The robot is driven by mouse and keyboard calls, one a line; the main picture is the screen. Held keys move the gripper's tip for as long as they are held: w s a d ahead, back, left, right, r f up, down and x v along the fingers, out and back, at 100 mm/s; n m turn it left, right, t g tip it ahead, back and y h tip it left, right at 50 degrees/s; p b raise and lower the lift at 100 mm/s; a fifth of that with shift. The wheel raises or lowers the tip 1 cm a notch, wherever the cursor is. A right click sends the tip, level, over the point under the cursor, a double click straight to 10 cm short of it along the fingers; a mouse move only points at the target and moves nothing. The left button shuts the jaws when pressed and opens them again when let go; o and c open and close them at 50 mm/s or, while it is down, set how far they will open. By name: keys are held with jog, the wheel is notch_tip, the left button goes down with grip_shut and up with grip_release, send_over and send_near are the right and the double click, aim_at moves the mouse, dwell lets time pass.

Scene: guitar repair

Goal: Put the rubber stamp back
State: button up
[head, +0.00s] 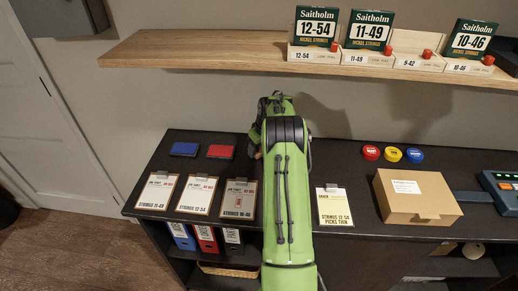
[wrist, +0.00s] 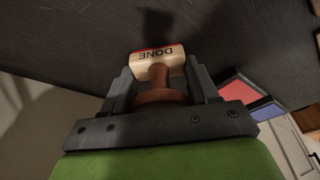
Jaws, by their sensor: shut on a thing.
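The rubber stamp (wrist: 157,58) has a pale wooden block marked "DONE", a red edge and a brown round handle. My gripper (wrist: 161,80) is shut on it, with one finger on each side of the handle. The block sticks out beyond the fingertips, over the dark worktop. I cannot tell whether it touches the surface. In the head view my green arm hides most of the gripper and the stamp. A blue ink pad (head: 185,149) and a red ink pad (head: 220,152) lie left of the arm. They also show at the right of the wrist view.
Several clipboards with job cards (head: 196,195) lie on the dark worktop (head: 345,160). Right of my arm are another card (head: 335,206), three coloured round tins (head: 393,154) and a cardboard box (head: 416,195). A wooden shelf (head: 200,48) with string packs hangs above.

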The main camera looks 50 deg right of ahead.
jog(key=o, duration=0.8)
jog(key=shift+o, duration=0.2)
jog(key=p+v, duration=0.1)
jog(key=v, duration=0.4)
jog(key=shift+d+r, duration=0.1)
jog(key=shift+r, duration=0.2)
jog(key=s, duration=0.4)
jog(key=s+a+b, duration=0.1)
jog(key=s, duration=0.7)
jog(key=shift+a+f, duration=0.15)
jog(key=shift+a, duration=0.1)
jog(key=w+a+r+t, duration=0.1)
jog(key=a+r, duration=0.6)
jog(key=a, duration=0.4)
jog(key=a+r, duration=0.7)
jog(key=a, duration=0.4)
jog(key=s+a+r+n+t, duration=0.1)
jog(key=s+a, duration=1.3)
jog(key=s, duration=0.1)
jog(key=shift+a+r+t, duration=0.2)
jog(key=shift+a+t, duration=0.05)
jog(key=shift+t, duration=0.05)
